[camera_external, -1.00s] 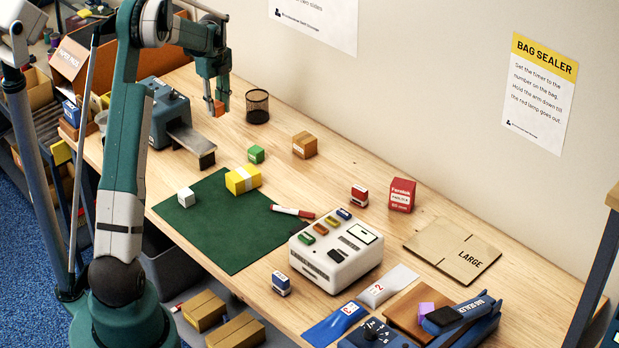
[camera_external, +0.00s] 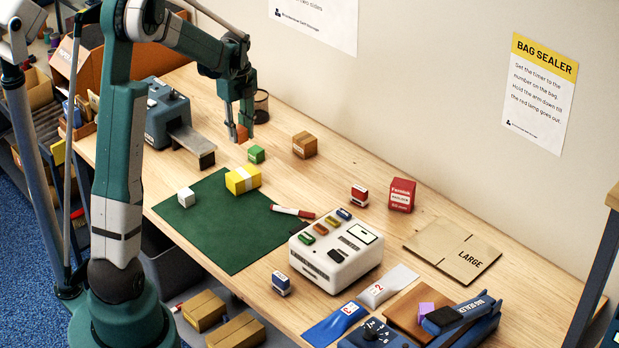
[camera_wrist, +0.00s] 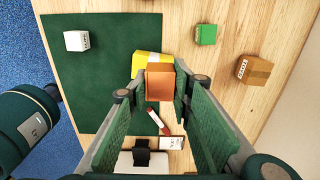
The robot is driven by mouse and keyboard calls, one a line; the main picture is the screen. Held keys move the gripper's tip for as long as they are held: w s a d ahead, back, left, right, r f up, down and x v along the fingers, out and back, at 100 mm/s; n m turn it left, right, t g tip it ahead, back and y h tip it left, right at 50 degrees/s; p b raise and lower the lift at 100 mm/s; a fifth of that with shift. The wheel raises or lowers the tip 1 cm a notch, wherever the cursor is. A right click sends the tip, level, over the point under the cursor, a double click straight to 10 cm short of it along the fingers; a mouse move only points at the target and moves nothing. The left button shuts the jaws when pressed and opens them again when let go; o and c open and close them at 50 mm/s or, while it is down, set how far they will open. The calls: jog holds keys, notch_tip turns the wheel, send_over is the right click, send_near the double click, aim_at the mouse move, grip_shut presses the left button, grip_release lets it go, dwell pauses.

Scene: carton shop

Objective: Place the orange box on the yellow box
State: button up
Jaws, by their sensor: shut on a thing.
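My gripper (camera_external: 240,134) is shut on the small orange box (camera_external: 241,131) and holds it in the air above the wooden table, just behind and left of the green box. In the wrist view the orange box (camera_wrist: 160,82) sits between the two fingertips. The yellow box (camera_external: 243,180) with a pale stripe stands on the back edge of the green mat. In the wrist view the yellow box (camera_wrist: 150,62) is partly hidden behind the orange box. The orange box is apart from it.
A green box (camera_external: 257,154) stands close behind the yellow box, and a brown carton (camera_external: 304,145) farther right. A white box (camera_external: 186,197) stands on the green mat (camera_external: 212,232). A marker (camera_external: 292,211) and a white keypad machine (camera_external: 335,254) lie to the right.

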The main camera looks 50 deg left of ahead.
jog(key=shift+s+d+r, duration=0.1)
jog(key=shift+s+d, duration=0.35)
jog(key=shift+d, duration=0.25)
jog(key=shift+s+d+r, duration=0.1)
jog(key=shift+s+d, duration=0.3)
jog(key=shift+d, duration=0.3)
jog(key=shift+f, duration=0.15)
send_over(243, 173)
jog(key=shift+f, duration=2.85)
jog(key=shift+f, duration=0.1)
jog(key=shift+f, duration=1.95)
jog(key=shift+f, duration=0.15)
jog(key=o, duration=0.9)
jog(key=shift+o, duration=0.2)
